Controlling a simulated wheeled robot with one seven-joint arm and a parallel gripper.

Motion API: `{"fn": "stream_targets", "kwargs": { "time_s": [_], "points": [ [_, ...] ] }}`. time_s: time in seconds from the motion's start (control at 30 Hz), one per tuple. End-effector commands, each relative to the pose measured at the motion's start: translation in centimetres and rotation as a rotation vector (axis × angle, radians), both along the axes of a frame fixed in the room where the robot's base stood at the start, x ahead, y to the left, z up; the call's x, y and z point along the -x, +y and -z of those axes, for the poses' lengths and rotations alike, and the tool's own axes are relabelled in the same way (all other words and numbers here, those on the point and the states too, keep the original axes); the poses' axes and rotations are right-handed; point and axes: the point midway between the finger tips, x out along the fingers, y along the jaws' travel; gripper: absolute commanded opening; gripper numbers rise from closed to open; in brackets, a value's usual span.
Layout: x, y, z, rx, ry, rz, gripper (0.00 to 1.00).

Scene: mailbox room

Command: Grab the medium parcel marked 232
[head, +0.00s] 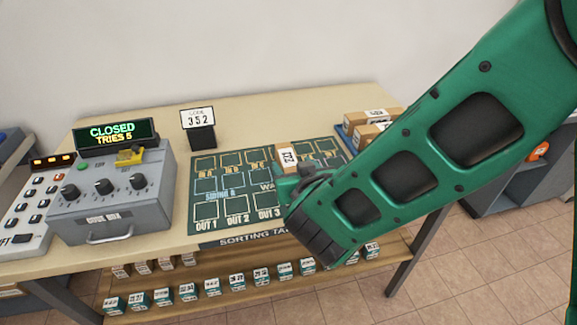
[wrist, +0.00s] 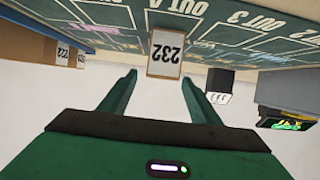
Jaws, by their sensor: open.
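The parcel marked 232 (wrist: 165,54) is a small brown box with a white label. It shows upside down at the top middle of the wrist view. In the head view the parcel (head: 286,157) stands on the green sorting mat (head: 212,182), partly hidden by my arm. My gripper (wrist: 158,77) is open, its two green fingers apart with nothing held. The parcel lies just ahead of the fingertips, roughly centred between them. In the head view my gripper (head: 289,186) is mostly hidden by my arm, close to the parcel.
A blue tray (head: 345,142) with brown parcels (head: 368,131) is at the right. A grey code box (head: 110,190) with knobs, a sign reading CLOSED (head: 112,133) and a 352 card (head: 198,117) stand left and behind. Several small boxes line the shelf (head: 285,284) below.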

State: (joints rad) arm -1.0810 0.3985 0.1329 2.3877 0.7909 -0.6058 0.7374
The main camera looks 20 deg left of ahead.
Motion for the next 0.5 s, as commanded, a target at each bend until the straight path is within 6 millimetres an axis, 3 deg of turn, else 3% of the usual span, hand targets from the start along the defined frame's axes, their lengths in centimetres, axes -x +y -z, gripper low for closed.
{"fn": "stream_targets", "kwargs": {
  "time_s": [0.5],
  "points": [
    [-4.3,2.6,1.5,0.001,0.002,0.003,0.57]
  ]
}}
